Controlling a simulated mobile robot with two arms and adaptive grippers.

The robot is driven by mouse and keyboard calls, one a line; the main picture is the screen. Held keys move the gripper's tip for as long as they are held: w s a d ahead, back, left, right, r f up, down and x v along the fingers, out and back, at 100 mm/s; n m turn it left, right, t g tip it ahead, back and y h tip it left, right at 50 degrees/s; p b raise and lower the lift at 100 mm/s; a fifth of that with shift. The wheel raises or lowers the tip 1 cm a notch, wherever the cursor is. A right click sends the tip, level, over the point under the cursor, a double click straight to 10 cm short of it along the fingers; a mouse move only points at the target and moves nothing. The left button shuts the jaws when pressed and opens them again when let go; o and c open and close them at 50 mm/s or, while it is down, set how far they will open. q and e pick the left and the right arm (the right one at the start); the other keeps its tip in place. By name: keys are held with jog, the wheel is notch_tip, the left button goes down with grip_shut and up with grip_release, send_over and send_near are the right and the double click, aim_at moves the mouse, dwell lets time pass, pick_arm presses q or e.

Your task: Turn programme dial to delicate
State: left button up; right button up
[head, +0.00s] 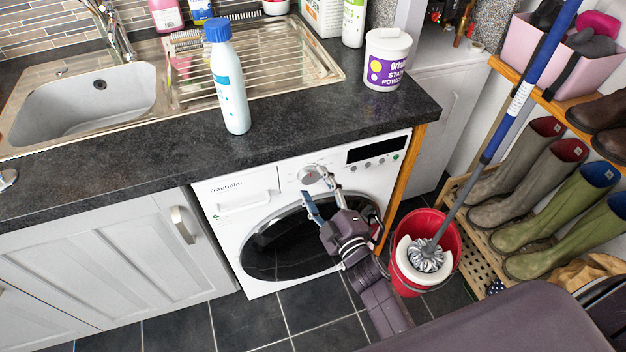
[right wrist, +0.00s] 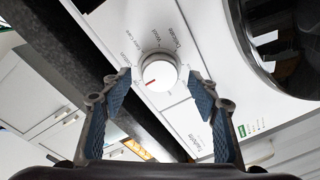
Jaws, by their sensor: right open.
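The white washing machine (head: 262,190) stands under the counter, its round dark door shut. Its round white programme dial (head: 309,175) is on the front panel, left of the black display. In the right wrist view the dial (right wrist: 158,72) has a red mark pointing to the lower left. My right gripper (head: 316,187) is open in front of the dial. In the right wrist view its fingers (right wrist: 158,80) stand either side of the dial, with gaps showing. I cannot tell whether they touch it. My left gripper is out of view.
A blue-capped bottle (head: 229,90) and a stain powder tub (head: 387,60) stand on the dark counter (head: 130,178). A red bucket (head: 452,240) with a mop stands on the floor to the right, beside the boot rack (head: 480,238).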

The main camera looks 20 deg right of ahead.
jog(key=shift+w+a, duration=0.1)
jog(key=shift+w, duration=0.8)
jog(key=shift+c, duration=0.4)
jog(key=c, duration=1.1)
